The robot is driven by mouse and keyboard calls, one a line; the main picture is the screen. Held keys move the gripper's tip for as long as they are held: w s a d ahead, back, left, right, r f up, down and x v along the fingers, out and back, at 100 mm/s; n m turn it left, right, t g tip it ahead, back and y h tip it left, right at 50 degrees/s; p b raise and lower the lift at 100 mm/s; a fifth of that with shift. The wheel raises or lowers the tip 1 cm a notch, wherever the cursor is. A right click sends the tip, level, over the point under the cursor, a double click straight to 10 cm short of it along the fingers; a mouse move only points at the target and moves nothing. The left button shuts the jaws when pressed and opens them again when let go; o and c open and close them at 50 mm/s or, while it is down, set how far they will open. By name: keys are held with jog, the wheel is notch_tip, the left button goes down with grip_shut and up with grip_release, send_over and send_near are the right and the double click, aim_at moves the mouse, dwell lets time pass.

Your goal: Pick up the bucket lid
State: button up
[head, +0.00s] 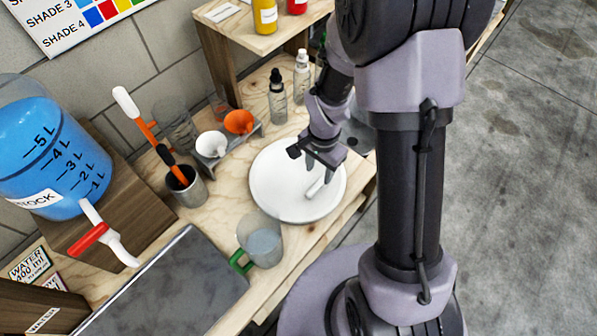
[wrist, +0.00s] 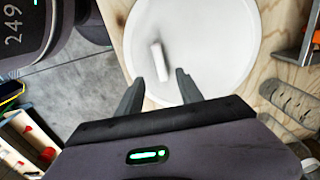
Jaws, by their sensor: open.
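My gripper (head: 320,174) is above the lid near the handle. In the wrist view the lid (wrist: 215,35) fills the upper middle, and its handle (wrist: 160,61) stands just beyond the fingertips. My gripper (wrist: 160,88) is open there, with nothing between the fingers. Whether the fingertips touch the lid, I cannot tell.
A clear jug with a green handle (head: 263,243) stands close to the lid's front left. Small funnels (head: 238,122) and dropper bottles (head: 277,98) stand behind it. A blue-filled tank (head: 50,150) and a dark tray (head: 165,290) are at left. Open floor (head: 540,150) lies right.

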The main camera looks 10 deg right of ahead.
aim_at(316, 186)
jog(key=f+b, duration=0.1)
jog(key=f, duration=0.3)
jog(key=f+b, duration=0.1)
jog(key=f, duration=0.3)
jog(key=shift+a, duration=0.2)
jog(key=shift+r, duration=0.2)
grip_shut()
